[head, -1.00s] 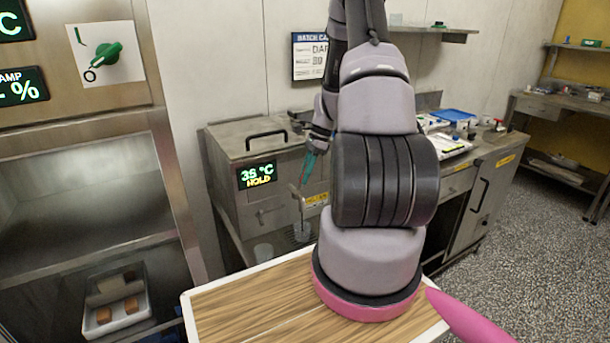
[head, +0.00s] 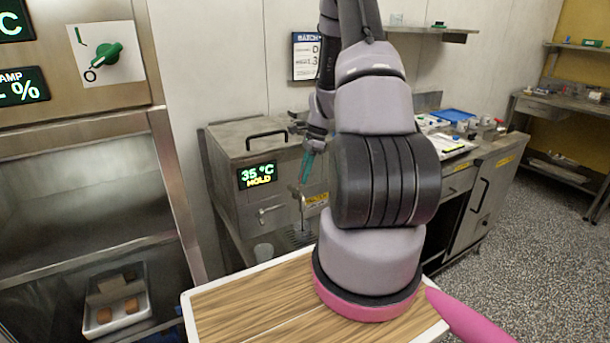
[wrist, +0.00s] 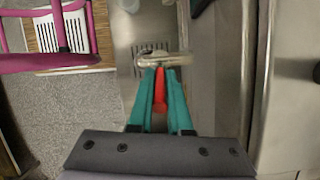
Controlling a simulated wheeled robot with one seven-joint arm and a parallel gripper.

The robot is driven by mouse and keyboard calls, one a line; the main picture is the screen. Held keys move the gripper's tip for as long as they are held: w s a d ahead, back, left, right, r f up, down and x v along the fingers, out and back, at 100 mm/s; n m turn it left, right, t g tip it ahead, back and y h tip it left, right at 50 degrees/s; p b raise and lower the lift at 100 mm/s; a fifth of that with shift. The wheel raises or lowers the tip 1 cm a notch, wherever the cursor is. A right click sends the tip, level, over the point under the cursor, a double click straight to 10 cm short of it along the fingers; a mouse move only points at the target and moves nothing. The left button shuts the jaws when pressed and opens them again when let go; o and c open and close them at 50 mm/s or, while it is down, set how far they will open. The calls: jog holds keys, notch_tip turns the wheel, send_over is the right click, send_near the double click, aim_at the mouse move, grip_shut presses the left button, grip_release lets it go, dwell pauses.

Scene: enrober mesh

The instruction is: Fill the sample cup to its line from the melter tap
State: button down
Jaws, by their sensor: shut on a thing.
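The melter (head: 235,150) is a steel box with a display reading 35 °C HOLD. Its tap (head: 302,200) is a thin metal spout on the front right, above a drip grate (head: 299,238). My gripper (head: 305,178) is at the tap, pointing down. In the wrist view its teal fingers (wrist: 160,75) are shut on a red piece (wrist: 160,92), which looks like the tap lever, beside the curved metal tap (wrist: 165,60). A clear cup (head: 263,252) stands left of the grate; I cannot read a line or level. Whether anything flows is unclear.
My wooden-topped deck (head: 250,305) is bare in front. A counter with a blue tray (head: 453,115) and papers stands right of the melter. A steel cabinet (head: 90,190) with a tray of brown pieces (head: 115,305) is at left. The floor at right is clear.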

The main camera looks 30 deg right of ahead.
jog(key=shift+a+r+h, duration=0.15)
jog(key=shift+a+h, duration=0.5)
jog(key=shift+h, duration=0.4)
jog(key=shift+a+r+h, duration=0.1)
jog(key=shift+a+h, duration=0.55)
jog(key=shift+h, duration=0.4)
jog(key=c, duration=0.8)
grip_release()
jog(key=shift+c, duration=0.2)
notch_tip(320, 180, up, 11)
jog(key=shift+a, duration=0.25)
jog(key=shift+f, duration=0.1)
